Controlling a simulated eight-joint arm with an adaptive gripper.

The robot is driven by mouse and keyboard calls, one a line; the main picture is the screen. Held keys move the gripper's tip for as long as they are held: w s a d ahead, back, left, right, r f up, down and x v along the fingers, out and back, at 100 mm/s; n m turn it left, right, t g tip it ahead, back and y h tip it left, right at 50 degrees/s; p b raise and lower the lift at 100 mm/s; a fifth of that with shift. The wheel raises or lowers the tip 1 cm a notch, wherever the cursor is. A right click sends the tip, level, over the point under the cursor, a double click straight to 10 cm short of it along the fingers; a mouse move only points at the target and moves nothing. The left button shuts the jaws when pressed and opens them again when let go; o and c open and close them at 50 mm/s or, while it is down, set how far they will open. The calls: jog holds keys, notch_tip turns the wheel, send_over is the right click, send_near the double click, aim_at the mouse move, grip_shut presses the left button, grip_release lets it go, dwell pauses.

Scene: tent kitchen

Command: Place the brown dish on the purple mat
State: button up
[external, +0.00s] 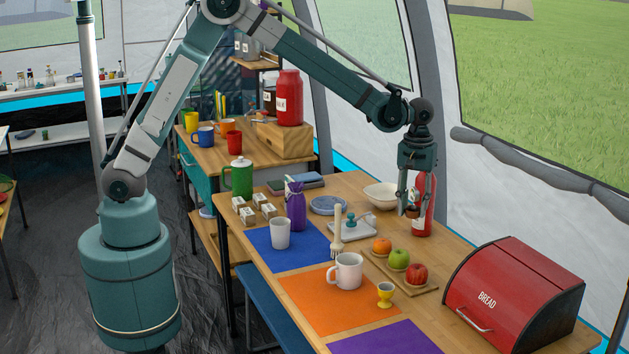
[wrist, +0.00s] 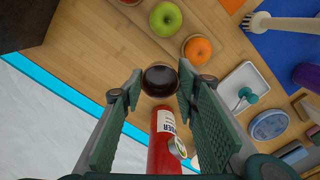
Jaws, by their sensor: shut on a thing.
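The brown dish (wrist: 159,78) is a small, dark, round piece between my fingertips in the wrist view. It shows as a small brown shape (external: 412,211) in the external view. My gripper (external: 416,199) points down and is shut on the dish, above the back right of the table, beside a red bottle (external: 424,222). The fingers and the bottle overlap in the external view, so the gap between them is unclear. The purple mat (external: 385,340) lies at the near end of the table, partly cut off by the frame's lower edge. Its visible part is bare.
A red bread bin (external: 515,297) stands at the right. A white bowl (external: 380,194) is behind.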

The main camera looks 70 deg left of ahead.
jog(key=s+d+m, duration=0.4)
jog(key=s+d, duration=0.7)
jog(key=d, duration=0.5)
jog(key=s+d+m, duration=0.4)
jog(key=s+d, duration=0.7)
jog(key=d, duration=0.6)
jog(key=shift+s+a+f, duration=0.1)
jog(key=shift+f, duration=1.15)
jog(key=shift+s+a+f, duration=0.1)
jog(key=shift+f, duration=1.15)
jog(key=shift+w, duration=0.1)
jog(key=b, duration=0.1)
send_over(406, 334)
jog(key=shift+f, duration=3.15)
jog(key=shift+f, duration=0.1)
jog(key=shift+f+b, duration=0.55)
jog(key=shift+f, duration=1.25)
jog(key=shift+f, duration=0.1)
